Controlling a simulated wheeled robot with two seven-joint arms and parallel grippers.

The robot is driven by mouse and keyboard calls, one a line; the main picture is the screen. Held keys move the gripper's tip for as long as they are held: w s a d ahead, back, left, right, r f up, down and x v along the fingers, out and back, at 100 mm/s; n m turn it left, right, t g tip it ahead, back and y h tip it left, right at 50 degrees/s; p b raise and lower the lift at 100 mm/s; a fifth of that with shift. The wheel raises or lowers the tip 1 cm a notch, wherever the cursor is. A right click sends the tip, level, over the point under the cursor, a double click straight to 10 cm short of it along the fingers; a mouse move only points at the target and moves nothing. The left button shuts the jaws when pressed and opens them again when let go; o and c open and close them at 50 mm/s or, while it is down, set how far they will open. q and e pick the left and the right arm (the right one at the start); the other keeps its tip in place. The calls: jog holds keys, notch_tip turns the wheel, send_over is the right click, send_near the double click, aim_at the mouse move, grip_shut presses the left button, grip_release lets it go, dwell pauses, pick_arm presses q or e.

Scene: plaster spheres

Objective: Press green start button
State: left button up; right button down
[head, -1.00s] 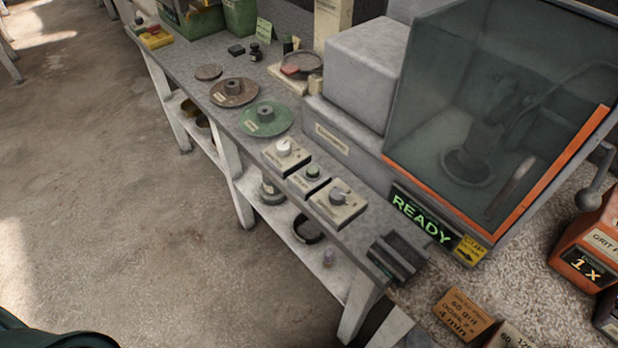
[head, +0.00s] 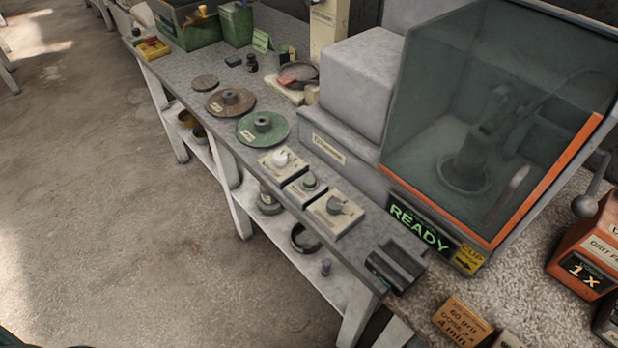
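Behind the boxes stands the grey machine (head: 335,150) with a clear, orange-edged hood (head: 480,130). Its display (head: 418,228) reads READY in green. Neither of my grippers shows in the head view. Nothing covers the button.
A green disc (head: 263,128) and a brown disc (head: 231,102) lie left of the boxes. A dark slotted holder (head: 396,265) sits at the front edge to the right. An orange dispenser (head: 590,250) stands at the far right. The floor (head: 120,220) before the bench is clear.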

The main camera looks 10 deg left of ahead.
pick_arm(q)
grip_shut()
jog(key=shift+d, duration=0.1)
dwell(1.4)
